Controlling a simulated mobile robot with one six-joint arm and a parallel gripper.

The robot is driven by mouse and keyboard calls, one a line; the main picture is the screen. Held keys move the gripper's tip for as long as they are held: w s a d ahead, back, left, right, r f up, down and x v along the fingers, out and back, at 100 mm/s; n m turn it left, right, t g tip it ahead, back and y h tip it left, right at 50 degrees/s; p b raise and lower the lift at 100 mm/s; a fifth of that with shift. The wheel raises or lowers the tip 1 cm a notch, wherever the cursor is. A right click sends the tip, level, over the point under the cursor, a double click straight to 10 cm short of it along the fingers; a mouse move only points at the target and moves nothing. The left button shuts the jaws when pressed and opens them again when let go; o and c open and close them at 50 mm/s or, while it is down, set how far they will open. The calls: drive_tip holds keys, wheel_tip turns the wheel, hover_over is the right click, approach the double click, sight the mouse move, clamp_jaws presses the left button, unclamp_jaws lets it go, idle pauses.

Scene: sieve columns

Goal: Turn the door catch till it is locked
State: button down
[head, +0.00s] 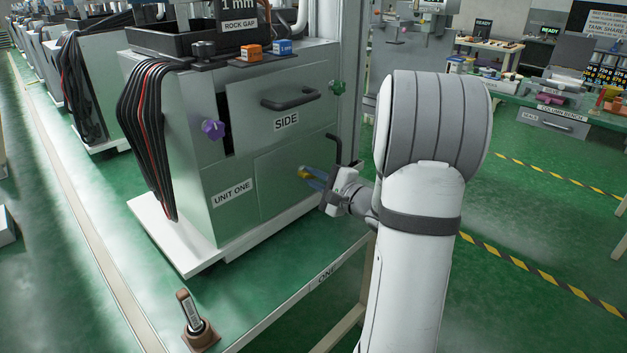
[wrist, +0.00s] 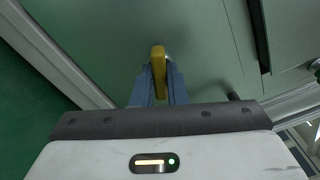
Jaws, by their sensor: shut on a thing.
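The door catch is a small yellow handle (head: 304,174) on the lower side door (head: 283,188) of the green-grey cabinet marked UNIT ONE. My gripper (head: 311,177) reaches it from the right, with its blue fingers at the catch. In the wrist view the yellow catch (wrist: 158,62) stands upright in the picture between the two blue fingers (wrist: 158,88), which are shut on it. The fingers hide the lower part of the catch. I cannot tell from the frames whether it is locked.
Above is a SIDE panel with a dark handle (head: 290,98), a purple knob (head: 213,129) and a green knob (head: 337,87). A black bent rod (head: 338,146) stands close to my gripper. Dark cables (head: 150,130) hang at the left.

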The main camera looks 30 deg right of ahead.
drive_tip(key=m+p, duration=0.1)
drive_tip(key=m, duration=0.5)
drive_tip(key=shift+m, duration=0.3)
drive_tip(key=m+p, duration=0.1)
drive_tip(key=m, duration=0.2)
drive_tip(key=shift+m+p, duration=0.9)
drive_tip(key=shift+m, duration=0.7)
drive_tip(key=c, duration=1.4)
unclamp_jaws()
drive_tip(key=shift+c, duration=0.2)
drive_tip(key=v, duration=0.8)
drive_tip(key=shift+w+a, duration=0.1)
